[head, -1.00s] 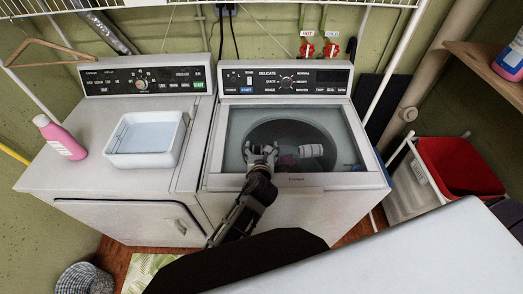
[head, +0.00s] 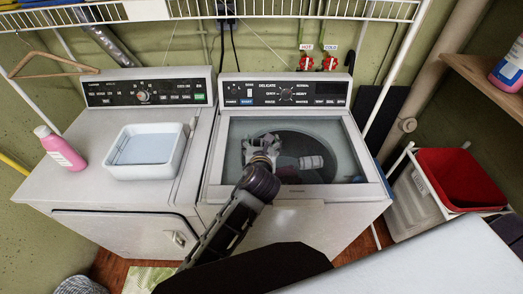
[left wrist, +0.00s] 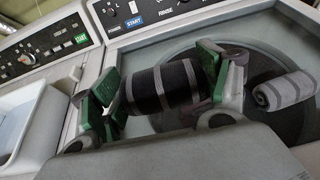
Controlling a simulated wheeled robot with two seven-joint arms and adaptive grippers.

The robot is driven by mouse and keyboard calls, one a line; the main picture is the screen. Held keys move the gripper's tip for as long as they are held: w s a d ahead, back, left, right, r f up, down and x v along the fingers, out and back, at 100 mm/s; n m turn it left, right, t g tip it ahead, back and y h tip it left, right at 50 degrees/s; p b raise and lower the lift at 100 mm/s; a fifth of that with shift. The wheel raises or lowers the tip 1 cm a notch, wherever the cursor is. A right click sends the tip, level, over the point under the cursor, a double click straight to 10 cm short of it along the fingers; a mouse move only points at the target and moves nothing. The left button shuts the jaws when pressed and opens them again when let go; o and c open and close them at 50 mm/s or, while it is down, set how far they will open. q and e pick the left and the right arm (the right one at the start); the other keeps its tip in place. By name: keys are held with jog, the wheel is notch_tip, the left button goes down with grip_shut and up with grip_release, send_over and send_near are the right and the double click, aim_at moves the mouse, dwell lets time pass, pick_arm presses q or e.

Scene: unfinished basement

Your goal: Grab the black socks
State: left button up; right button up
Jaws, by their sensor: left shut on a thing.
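My left gripper (head: 262,148) is over the round window area on top of the right-hand washer (head: 222,170). In the left wrist view its green-padded fingers are shut on the black socks (left wrist: 175,85), a dark roll with grey stripes. The roll lies crosswise between the fingers; the gripper hides most of it in the head view. A grey striped sock roll (left wrist: 285,92) lies to the right, apart from the gripper; it also shows in the head view (head: 311,162). A dark red thing (head: 288,177) lies beside it. My right gripper is not in view.
A white tub (head: 147,168) and a pink bottle (head: 60,148) stand on the left-hand machine (head: 110,190). A wire shelf (head: 200,10) runs above. A red-lined basket (head: 455,180) stands at the right. The washer's control panel (head: 285,92) rises behind the window.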

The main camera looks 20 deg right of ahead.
pick_arm(q)
jog(key=shift+r, duration=0.3)
dwell(0.4)
